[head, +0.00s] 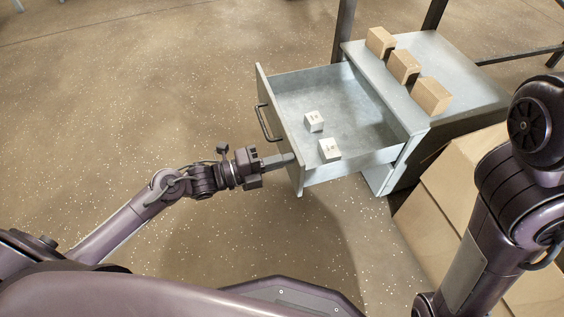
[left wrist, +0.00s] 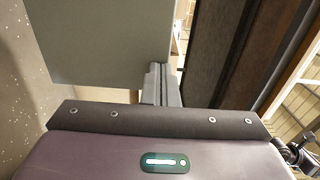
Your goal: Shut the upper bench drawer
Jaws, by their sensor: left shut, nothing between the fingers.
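The upper bench drawer (head: 352,107) is pulled far out of the grey cabinet (head: 458,72) in the head view. Its front panel (head: 275,110) faces left and carries a dark bar handle (head: 265,124). Two small white boxes, one farther back (head: 314,121) and one nearer (head: 329,148), lie in the drawer. My left gripper (head: 291,158) is shut and empty, its tips at the near part of the front panel, below the handle; I cannot tell if they touch. In the left wrist view the shut fingers (left wrist: 160,85) show beside a grey panel (left wrist: 98,42). My right gripper is out of view.
Three cardboard boxes, the middle one here (head: 404,66), stand in a row on the cabinet top. Large cardboard boxes (head: 462,172) stand at the right, near my right arm. The floor (head: 130,90) left of the drawer is clear.

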